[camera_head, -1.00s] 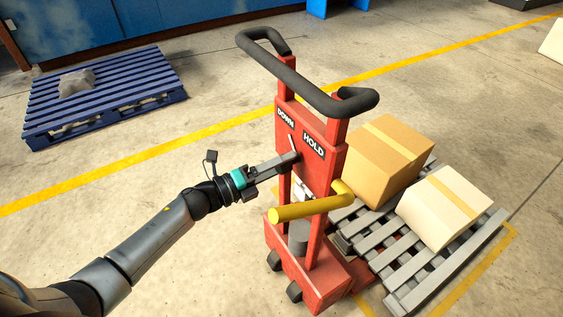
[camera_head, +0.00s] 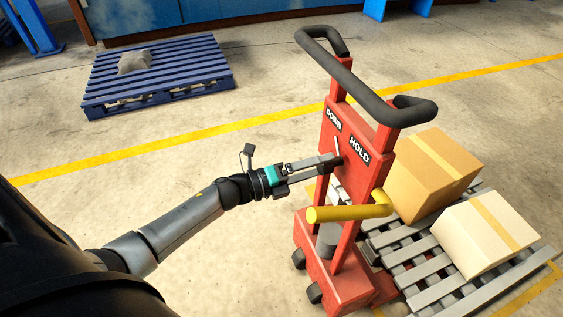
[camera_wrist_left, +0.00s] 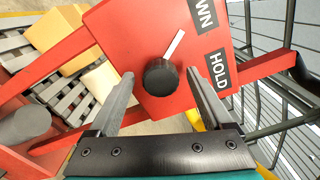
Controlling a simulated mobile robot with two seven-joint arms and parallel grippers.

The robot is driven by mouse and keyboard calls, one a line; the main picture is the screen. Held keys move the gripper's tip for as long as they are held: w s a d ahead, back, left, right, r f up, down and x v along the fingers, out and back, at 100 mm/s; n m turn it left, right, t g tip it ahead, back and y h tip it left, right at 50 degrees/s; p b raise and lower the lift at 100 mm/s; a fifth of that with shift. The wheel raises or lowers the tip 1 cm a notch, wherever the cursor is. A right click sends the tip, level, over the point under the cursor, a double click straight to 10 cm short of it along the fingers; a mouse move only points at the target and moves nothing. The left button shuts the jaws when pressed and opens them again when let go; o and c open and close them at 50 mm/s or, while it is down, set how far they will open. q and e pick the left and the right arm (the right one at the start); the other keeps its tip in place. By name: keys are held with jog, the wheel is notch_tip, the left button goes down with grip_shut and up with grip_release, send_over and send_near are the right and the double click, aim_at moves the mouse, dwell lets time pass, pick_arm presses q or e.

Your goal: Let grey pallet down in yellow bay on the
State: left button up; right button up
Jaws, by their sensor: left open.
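A red pallet lifter (camera_head: 375,145) stands in front of me with DOWN and HOLD labels on its panel. Its black knob (camera_wrist_left: 161,77) has a white pointer (camera_wrist_left: 174,46) that leans nearer DOWN than HOLD. My left gripper (camera_head: 338,160) is at the panel. In the left wrist view its fingers (camera_wrist_left: 165,88) are open, one on each side of the knob; contact is unclear. The grey pallet (camera_head: 450,300) lies behind the lifter, by a yellow bay line (camera_head: 540,288). I cannot tell its height above the floor. My right gripper is not in view.
An orange-brown box (camera_head: 420,180) and a cream box (camera_head: 485,235) sit on the grey pallet. A yellow handle (camera_head: 345,212) sticks out below the panel. A blue pallet (camera_head: 195,70) with a grey lump (camera_head: 135,61) lies at the back left. Floor between is clear.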

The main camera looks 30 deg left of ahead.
pick_arm(q)
jog(key=p+v, duration=0.1)
jog(key=v, duration=1.2)
jog(key=shift+s+a+p, duration=0.15)
jog(key=shift+s+p, duration=0.1)
jog(key=shift+p, duration=0.1)
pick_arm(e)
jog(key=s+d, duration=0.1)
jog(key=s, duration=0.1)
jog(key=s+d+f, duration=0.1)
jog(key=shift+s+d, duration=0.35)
pick_arm(q)
jog(key=shift+f, duration=0.1)
